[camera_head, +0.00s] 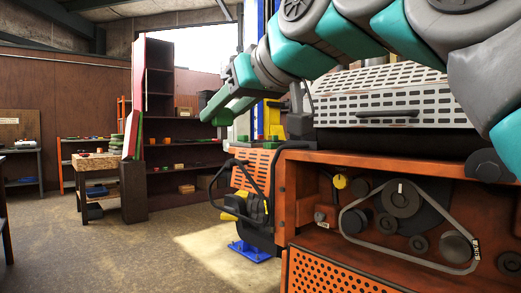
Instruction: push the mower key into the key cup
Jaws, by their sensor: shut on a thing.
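The orange mower (290,215) stands raised at the right, with its belt and pulleys exposed on the near side. My arm reaches across the top from the right. My gripper (214,108) is at its left end, above and left of the mower's body. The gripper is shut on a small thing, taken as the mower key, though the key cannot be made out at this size. I cannot pick out the key cup in this view. A yellow knob (340,182) shows on the mower's near side.
A blue lift post (260,22) stands behind my arm, with its blue foot (250,251) below. A tall dark shelf (160,120) and a small wooden table (95,162) stand at the left. The floor (130,250) at front left is clear.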

